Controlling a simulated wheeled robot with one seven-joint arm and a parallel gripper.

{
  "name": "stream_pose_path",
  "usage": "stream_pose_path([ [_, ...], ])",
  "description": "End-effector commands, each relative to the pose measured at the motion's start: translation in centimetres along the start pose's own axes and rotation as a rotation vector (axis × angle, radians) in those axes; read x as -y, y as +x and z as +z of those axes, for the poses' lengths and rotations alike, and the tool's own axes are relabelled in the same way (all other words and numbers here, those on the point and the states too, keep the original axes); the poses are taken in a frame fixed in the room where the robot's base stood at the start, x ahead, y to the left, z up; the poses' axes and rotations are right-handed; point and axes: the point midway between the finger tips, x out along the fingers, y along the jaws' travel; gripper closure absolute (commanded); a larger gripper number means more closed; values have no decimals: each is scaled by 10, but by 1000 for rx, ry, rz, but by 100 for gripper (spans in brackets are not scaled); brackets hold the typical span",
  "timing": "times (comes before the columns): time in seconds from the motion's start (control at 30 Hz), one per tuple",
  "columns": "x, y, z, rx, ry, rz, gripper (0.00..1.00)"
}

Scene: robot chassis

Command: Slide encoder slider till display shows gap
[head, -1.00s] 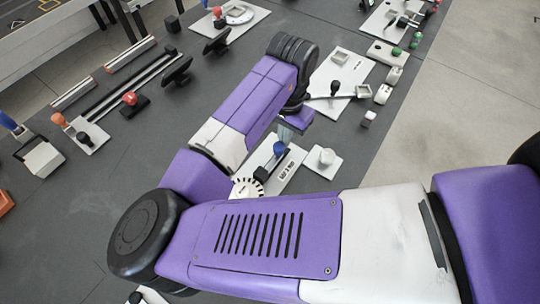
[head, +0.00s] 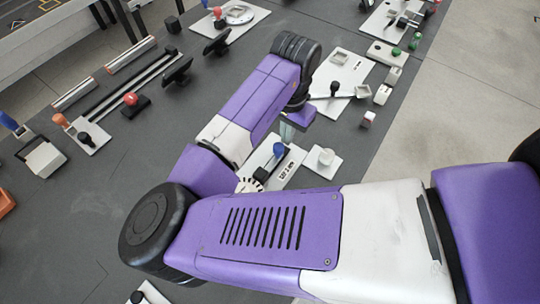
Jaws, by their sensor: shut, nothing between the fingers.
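The encoder slider is a white plate (head: 297,158) with a blue-topped knob (head: 279,149) on a dark track, in the middle of the head view. A small display or label (head: 287,170) with dark characters lies beside the track; its text is too small to read surely. A dial with black marks (head: 248,185) at the plate's near end is partly hidden by my arm. My gripper (head: 286,132) points down just beyond and slightly right of the blue knob, shut and empty. I cannot tell whether it touches the knob.
A white block with a round cream knob (head: 326,157) stands just right of the slider plate. A white board with a black knob (head: 335,88) lies behind my gripper. Bare dark table lies between.

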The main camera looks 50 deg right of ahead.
Motion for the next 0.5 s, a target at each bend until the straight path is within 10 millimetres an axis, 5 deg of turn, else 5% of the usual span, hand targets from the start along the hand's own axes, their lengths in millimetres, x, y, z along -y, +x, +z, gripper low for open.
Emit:
stream_pose_path([
  [0.5, 0, -31, 0, -1, 0, -1, 100],
])
